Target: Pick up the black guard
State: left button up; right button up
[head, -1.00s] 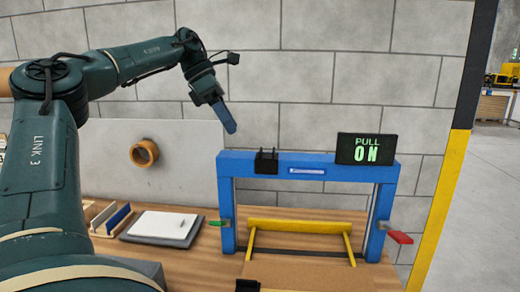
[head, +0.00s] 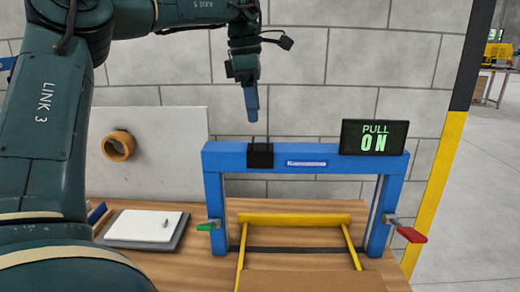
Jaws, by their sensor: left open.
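The black guard (head: 260,156) is a small dark piece with thin upright prongs. It sits on the top beam of the blue frame (head: 225,159), left of the middle. My left gripper (head: 252,116) comes down from the upper left with its blue fingers pointing down. It hangs just above the guard and appears apart from it. The fingers overlap from this angle, so the gap between them is hard to see. Nothing shows between them. My right gripper is out of view.
A black sign reading "PULL ON" (head: 374,137) stands on the beam's right end. Green (head: 207,226) and red (head: 411,234) handles flank the frame. A yellow bar (head: 295,219) lies below the beam. A clipboard (head: 145,226) and a tan roll (head: 118,146) are left.

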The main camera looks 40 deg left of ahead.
aim_at(260, 140)
pick_arm(q)
jog(key=f, duration=0.4)
jog(key=d+f+p, duration=0.1)
jog(key=f, duration=0.2)
jog(key=shift+w, duration=0.4)
jog(key=shift+c, duration=0.3)
jog(key=c, duration=1)
